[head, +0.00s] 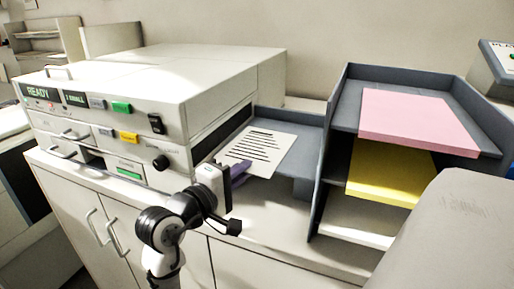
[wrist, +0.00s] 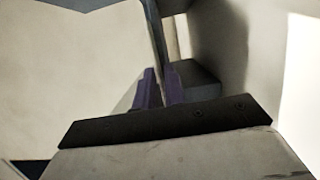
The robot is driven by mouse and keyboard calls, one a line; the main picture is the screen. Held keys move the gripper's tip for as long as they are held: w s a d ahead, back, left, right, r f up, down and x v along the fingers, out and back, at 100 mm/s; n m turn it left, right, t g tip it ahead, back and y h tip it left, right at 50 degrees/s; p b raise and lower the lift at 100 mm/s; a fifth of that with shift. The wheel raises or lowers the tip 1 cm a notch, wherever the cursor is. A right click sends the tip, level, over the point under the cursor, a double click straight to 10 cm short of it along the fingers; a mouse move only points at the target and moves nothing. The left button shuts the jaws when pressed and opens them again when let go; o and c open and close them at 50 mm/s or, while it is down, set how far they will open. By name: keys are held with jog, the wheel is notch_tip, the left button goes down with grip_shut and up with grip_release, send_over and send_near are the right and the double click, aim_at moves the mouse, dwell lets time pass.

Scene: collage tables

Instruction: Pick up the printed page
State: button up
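The printed page (head: 262,146) is a white sheet with rows of black lines. In the head view it shows beside the printer, over the grey output tray, face up. My gripper (head: 238,171) is at the page's near edge, and its purple fingers overlap that edge in the picture. In the wrist view my gripper (wrist: 160,90) shows two purple fingers with a narrow gap between them.
A white printer (head: 170,90) with a READY display stands left of the page. The grey output tray (head: 290,117) is under and behind it. A grey paper rack (head: 333,110) with pink (head: 415,120) and yellow (head: 385,173) stacks stands close on the right.

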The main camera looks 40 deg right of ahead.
grip_shut()
jog(key=shift+r, duration=0.1)
notch_tip(320, 180, up, 20)
dwell(0.8)
dwell(0.3)
notch_tip(320, 180, down, 18)
dwell(0.9)
jog(key=shift+r, duration=0.1)
